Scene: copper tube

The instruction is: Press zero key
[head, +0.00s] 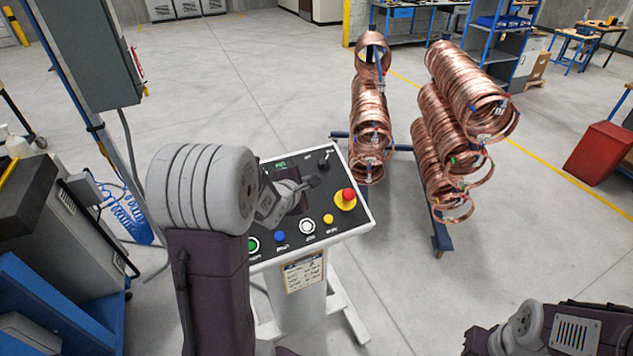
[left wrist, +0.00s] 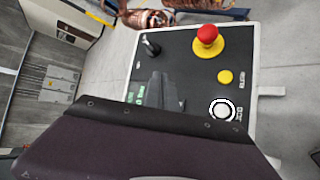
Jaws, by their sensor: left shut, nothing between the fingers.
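The control panel (head: 352,222) has a black face with a row of round buttons along its front edge: green (head: 253,245), blue (head: 280,237), white (head: 307,226) and yellow (head: 328,218). The white button also shows in the left wrist view (left wrist: 222,109), as does the yellow one (left wrist: 225,77). The small labels are too blurred to tell which key is zero. My left gripper (head: 313,181) is shut and empty over the panel's middle, behind the button row. Its dark fingers show in the left wrist view (left wrist: 158,82). My right gripper is out of view.
A red emergency stop (head: 347,196) on a yellow base stands at the panel's right, with a black knob (head: 323,163) behind it. Racks of copper coils (head: 470,95) stand behind and right. A grey cabinet (head: 90,50) is at left. Open floor lies right.

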